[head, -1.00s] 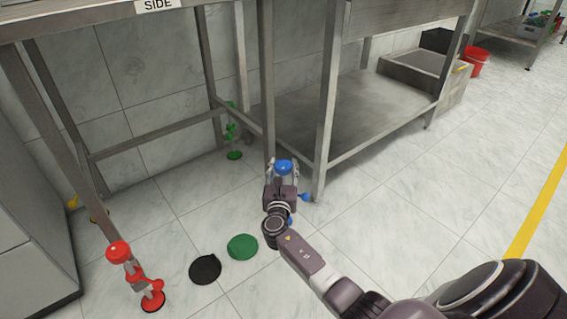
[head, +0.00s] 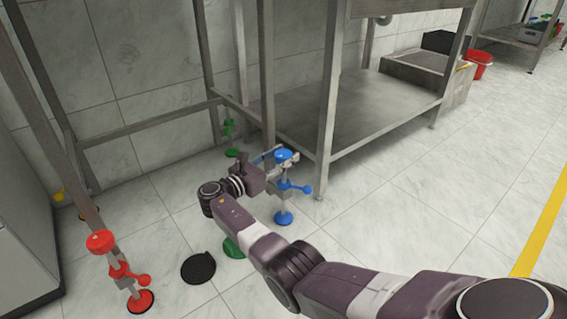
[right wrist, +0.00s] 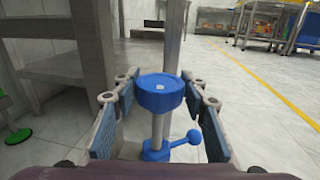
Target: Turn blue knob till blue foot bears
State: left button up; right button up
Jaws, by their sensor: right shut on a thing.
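The blue knob (head: 284,155) sits on top of a steel spindle beside a table leg. Below it is a blue clamp with a side lever (head: 291,187), and at the bottom is the round blue foot (head: 283,218). I cannot tell whether the foot touches the floor. My right gripper (head: 280,159) reaches in from the left and is shut on the blue knob. In the right wrist view the knob (right wrist: 160,94) is between the finger pads, with the blue clamp (right wrist: 166,151) below; the foot is hidden. My left gripper is not in view.
A red-knobbed leg foot (head: 128,273) stands at the lower left and a green one (head: 231,136) behind. A black disc (head: 198,268) and a partly covered green disc (head: 233,248) lie on the floor. A steel lower shelf (head: 375,118) is close on the right.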

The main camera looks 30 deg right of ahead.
jog(key=shift+d+r+g, duration=0.1)
jog(key=shift+g, duration=0.2)
jog(key=o, duration=1.2)
jog(key=shift+c, duration=0.2)
jog(key=v, duration=1.2)
